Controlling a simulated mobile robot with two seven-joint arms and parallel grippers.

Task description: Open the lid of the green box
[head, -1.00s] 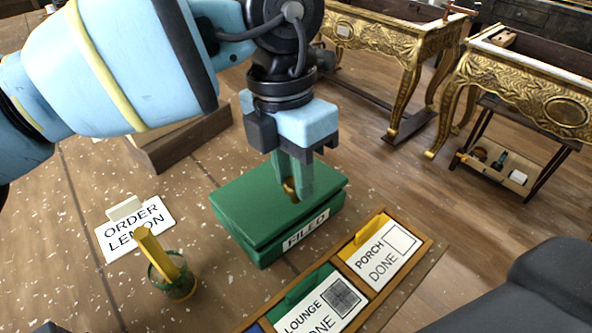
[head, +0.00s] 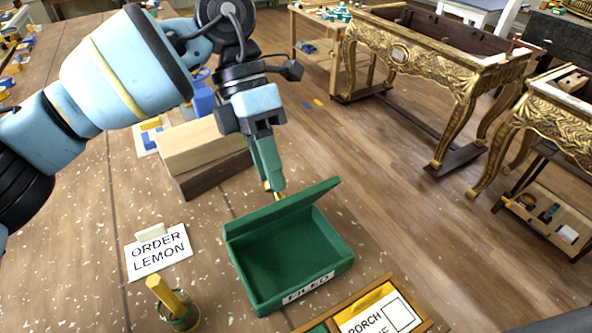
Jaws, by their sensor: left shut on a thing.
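The green box (head: 318,275) stands on the speckled brown table with a "FILED" label on its front. Its green lid (head: 285,208) is raised and tilted steeply up along the back edge, and the inside shows bare green. My left gripper (head: 272,186) is behind the raised lid, its green fingers pointing down. It is shut on the lid's small brass knob (head: 280,195), which is partly hidden by the fingers and the lid. My right gripper is not in view.
An "ORDER LEMON" card (head: 158,254) and a cup with a yellow stick (head: 178,306) are left of the box. A wooden tray with a "PORCH" card (head: 380,315) lies in front. A pale wooden block (head: 195,146) stands behind. Gilt consoles (head: 420,70) are at right.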

